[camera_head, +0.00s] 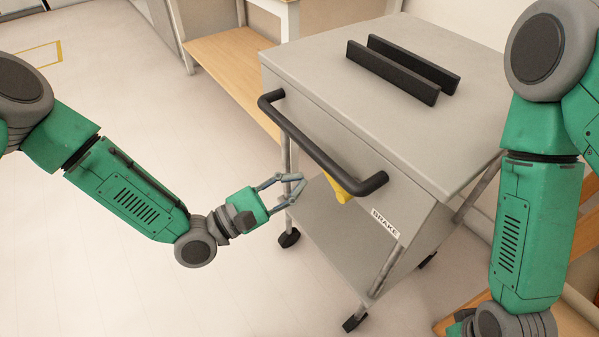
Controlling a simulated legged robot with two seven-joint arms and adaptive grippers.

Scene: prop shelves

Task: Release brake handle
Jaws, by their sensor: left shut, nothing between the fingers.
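The brake handle (338,190) is a yellow lever on the front of a grey cart (335,130), partly hidden behind the cart's black push bar (318,150). A white label reading BRAKE (385,222) is on the cart front to its right. My left gripper (300,188) is shut and empty, to the left of the yellow handle and just below the push bar, near the cart's front leg. It looks apart from the handle. My right arm hangs at the right edge, and its gripper is out of the picture.
The cart top carries two black parallel bars (405,68). The cart has a lower shelf (345,235) and caster wheels (289,238). A wooden shelf unit (230,65) stands behind it, and more wood (465,308) lies at lower right. The floor at left is clear.

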